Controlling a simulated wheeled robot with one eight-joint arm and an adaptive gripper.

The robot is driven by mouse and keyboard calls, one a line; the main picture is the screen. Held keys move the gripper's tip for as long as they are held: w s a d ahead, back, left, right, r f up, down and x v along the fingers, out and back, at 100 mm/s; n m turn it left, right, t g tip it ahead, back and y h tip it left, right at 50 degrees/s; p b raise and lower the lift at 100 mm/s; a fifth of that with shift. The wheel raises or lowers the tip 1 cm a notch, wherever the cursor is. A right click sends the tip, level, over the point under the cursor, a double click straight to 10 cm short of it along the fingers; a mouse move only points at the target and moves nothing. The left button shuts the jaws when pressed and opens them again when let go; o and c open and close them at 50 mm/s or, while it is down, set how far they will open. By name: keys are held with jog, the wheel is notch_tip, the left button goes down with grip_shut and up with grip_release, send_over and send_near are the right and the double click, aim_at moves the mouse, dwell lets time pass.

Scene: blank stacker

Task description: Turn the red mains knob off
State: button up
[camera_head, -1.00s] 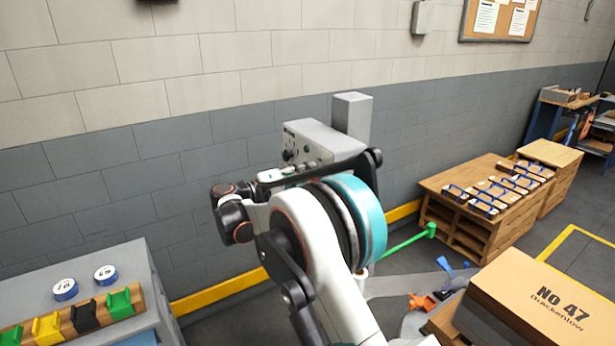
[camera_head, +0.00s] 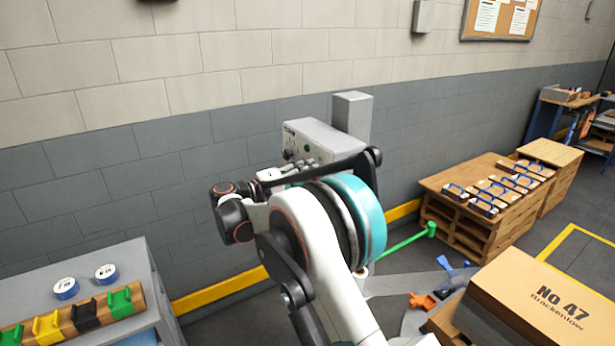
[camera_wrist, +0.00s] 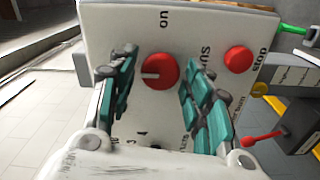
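The red mains knob (camera_wrist: 160,71) is on a pale panel (camera_wrist: 185,22) in the wrist view. Its white pointer line points left in that view. An "on" label stands above the knob there, and a finger hides part of the panel to its left. My gripper (camera_wrist: 161,92) is open, with one teal finger on each side of the knob. Gaps show between the fingers and the knob; depth to the panel is hard to judge. In the head view, the grey machine box (camera_head: 322,142) stands by the wall, and my arm hides much of its front.
A red stop button (camera_wrist: 238,59) is right of the knob, near the right finger. A red-ended lever (camera_wrist: 262,137) is at lower right. A grey cabinet (camera_head: 150,300) is at left; a cardboard box (camera_head: 540,300) and pallets with tools (camera_head: 480,215) are at right.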

dwell(0.3)
jog(key=v, duration=1.2)
